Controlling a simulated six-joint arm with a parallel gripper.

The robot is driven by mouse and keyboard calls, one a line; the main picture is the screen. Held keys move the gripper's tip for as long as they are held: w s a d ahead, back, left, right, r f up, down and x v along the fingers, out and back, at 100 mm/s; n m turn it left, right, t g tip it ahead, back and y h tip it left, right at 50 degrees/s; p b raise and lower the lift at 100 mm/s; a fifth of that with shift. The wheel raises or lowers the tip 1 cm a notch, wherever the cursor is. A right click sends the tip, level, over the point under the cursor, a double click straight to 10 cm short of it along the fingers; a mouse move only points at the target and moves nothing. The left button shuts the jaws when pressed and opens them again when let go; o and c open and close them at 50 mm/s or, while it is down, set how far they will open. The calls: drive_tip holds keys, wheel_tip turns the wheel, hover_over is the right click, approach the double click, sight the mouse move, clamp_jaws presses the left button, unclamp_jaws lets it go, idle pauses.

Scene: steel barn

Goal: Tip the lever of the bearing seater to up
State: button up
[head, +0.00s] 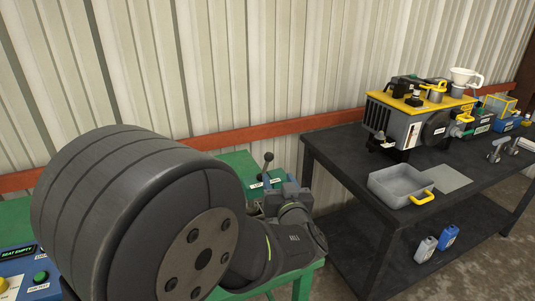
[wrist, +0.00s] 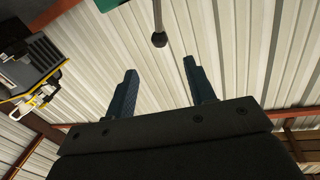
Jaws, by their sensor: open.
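The lever (head: 265,168) of the bearing seater is a thin rod with a dark ball knob on the green bench; in the head view it stands nearly upright, leaning slightly. In the wrist view, which looks upside down, the lever's rod (wrist: 157,14) comes in from the top edge and ends in the knob (wrist: 159,40). My gripper (wrist: 160,66) is open and empty, its two blue fingers apart. The knob lies between the finger lines in the picture, beyond the fingertips, touching neither. In the head view, my arm covers much of the seater, and I cannot make out the fingers.
A control panel (head: 40,277) with a lit display and buttons is at lower left. At right, a dark table (head: 335,150) carries a yellow-topped machine (head: 400,120) and a grey tray (head: 395,184). Blue and white bottles stand on its lower shelf. A corrugated wall (head: 240,60) is behind.

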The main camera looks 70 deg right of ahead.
sight(267, 153)
drive_tip(key=x, duration=1.4)
drive_tip(key=shift+w+d, duration=0.15)
drive_tip(key=shift+d, duration=0.1)
clamp_jaws()
